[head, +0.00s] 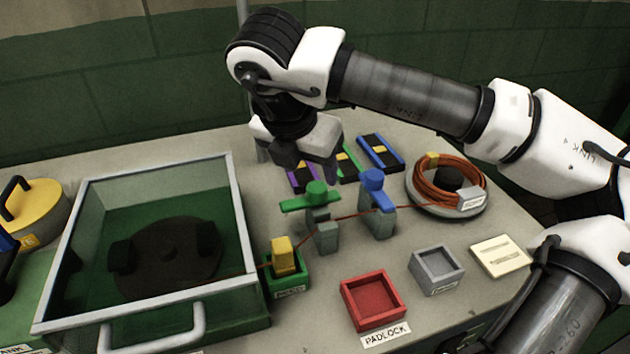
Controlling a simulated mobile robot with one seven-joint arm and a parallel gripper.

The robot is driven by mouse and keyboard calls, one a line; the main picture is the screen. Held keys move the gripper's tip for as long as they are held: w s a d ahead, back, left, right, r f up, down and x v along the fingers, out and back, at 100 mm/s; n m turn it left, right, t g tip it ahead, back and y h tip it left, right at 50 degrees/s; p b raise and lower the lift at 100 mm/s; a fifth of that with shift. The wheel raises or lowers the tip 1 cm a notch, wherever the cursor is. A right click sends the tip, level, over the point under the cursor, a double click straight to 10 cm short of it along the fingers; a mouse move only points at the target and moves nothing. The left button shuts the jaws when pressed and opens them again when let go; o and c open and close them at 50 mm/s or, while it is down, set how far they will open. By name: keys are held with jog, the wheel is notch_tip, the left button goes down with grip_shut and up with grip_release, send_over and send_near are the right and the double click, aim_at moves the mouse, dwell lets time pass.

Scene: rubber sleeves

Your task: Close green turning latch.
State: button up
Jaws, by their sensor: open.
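The green turning latch (315,195) sits on top of a grey post in the middle of the table. Its bar lies crosswise, with its longer end pointing left. A similar blue latch (373,182) stands on a grey post just to its right. An orange cord runs past both posts. My gripper (297,165) hangs above the table behind and slightly left of the green latch, pointing down. It is open and apart from the latch, and its fingertips are partly hidden by shadow and its own body.
A glass-lidded green box (150,250) fills the left. A yellow block sits in a small green tray (288,282). A red tray (372,299), a grey tray (437,270) and a coiled orange cable (447,178) lie right. Purple, green and blue flat pieces lie behind the latches.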

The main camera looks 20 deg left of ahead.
aim_at(316, 188)
jog(key=x, duration=0.6)
jog(key=shift+w+f, duration=0.1)
jog(key=shift+f, duration=0.05)
jog(key=shift+c, duration=0.3)
jog(key=c, duration=0.9)
